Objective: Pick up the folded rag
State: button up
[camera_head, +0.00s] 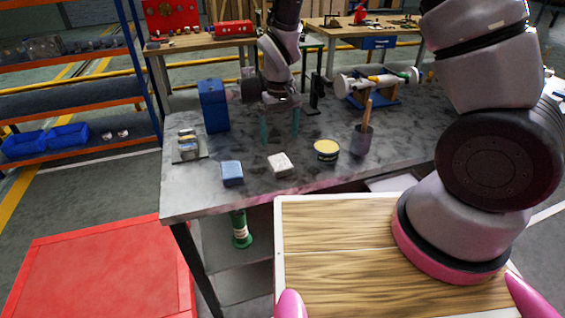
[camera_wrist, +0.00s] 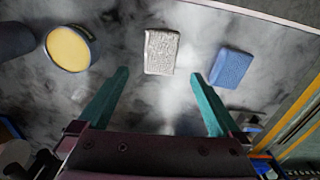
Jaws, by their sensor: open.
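A small pale, speckled block-like pad (camera_head: 280,164), which looks like the folded rag, lies flat on the grey bench. In the wrist view the rag (camera_wrist: 161,52) lies just beyond the fingertips, roughly centred between them. A blue pad (camera_head: 232,172) lies to its left in the head view; in the wrist view this blue pad (camera_wrist: 231,67) is on the right. My gripper (camera_head: 279,140) points down with its green fingers apart and nothing between them. It is behind the rag in the head view, and the gripper also shows in the wrist view (camera_wrist: 158,74).
A round yellow-topped tin (camera_head: 326,150) and a grey cup (camera_head: 361,141) with a wooden handle stand right of the rag. A blue box (camera_head: 213,106) and a small metal part (camera_head: 188,146) are to the left. The bench's front edge is close to the rag.

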aim_at(280, 161)
notch_tip(280, 161, down, 9)
jog(key=shift+s, duration=0.1)
jog(key=c, duration=1.2)
jog(key=shift+c, duration=0.2)
notch_tip(280, 161, up, 10)
